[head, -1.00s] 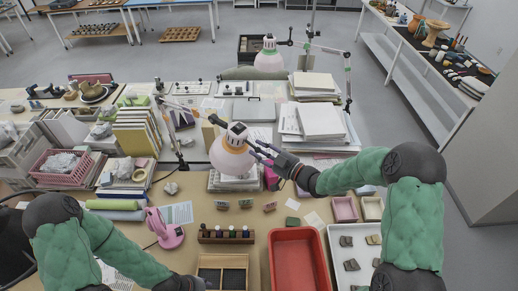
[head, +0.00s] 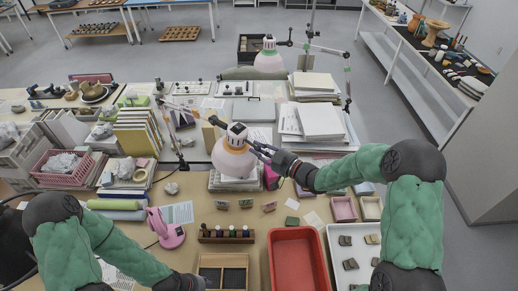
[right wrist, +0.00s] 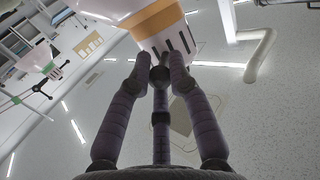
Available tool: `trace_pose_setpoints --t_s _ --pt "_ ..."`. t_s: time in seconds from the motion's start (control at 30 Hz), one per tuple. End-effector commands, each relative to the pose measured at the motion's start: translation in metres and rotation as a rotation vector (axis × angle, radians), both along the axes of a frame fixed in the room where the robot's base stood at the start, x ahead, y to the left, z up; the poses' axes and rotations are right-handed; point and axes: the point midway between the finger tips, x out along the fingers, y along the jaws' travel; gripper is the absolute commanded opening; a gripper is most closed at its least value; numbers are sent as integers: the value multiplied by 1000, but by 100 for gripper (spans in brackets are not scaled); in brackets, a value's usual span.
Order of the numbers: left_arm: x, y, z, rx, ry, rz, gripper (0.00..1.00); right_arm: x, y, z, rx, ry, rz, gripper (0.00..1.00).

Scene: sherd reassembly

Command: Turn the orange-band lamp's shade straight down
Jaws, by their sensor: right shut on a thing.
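The orange-band lamp's pale pink shade (head: 232,162) hangs over the middle of the desk in the head view. Its opening faces mostly down, with a slight lean to the left. Its orange band (head: 235,145) sits below a white cap with dark slots (head: 238,131). My right gripper (head: 258,151) reaches it from the right, its fingers shut on the lamp head. In the right wrist view the fingertips (right wrist: 160,72) meet at the slotted cap beside the orange band (right wrist: 160,24). My left forearm shows at the lower left, but its fingers are out of view.
A green-band lamp (head: 268,60) stands behind. Paper stacks (head: 320,120) lie right of the shade, and yellow folders (head: 137,132) stand left. In front are a bottle rack (head: 226,235), a red tray (head: 297,262) and a white sherd tray (head: 338,262).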

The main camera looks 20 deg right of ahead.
Motion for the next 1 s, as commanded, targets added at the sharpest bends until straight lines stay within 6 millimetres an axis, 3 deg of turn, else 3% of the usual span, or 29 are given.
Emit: trace_pose_setpoints --t_s 0.1,0.4,0.9,0.93,1.0 --pt "0 0 21 0 -1 0 40 -1 0 18 -35 41 2 0" --pt "0 0 51 0 -1 0 40 -1 0 35 -105 137 2 0" --pt "0 0 55 0 0 0 40 0 -1 36 -125 163 -1 0" --pt "0 0 55 0 0 0 40 0 -1 36 -125 163 -1 28" --pt "0 0 55 0 0 0 40 0 -1 35 -125 163 -1 34"
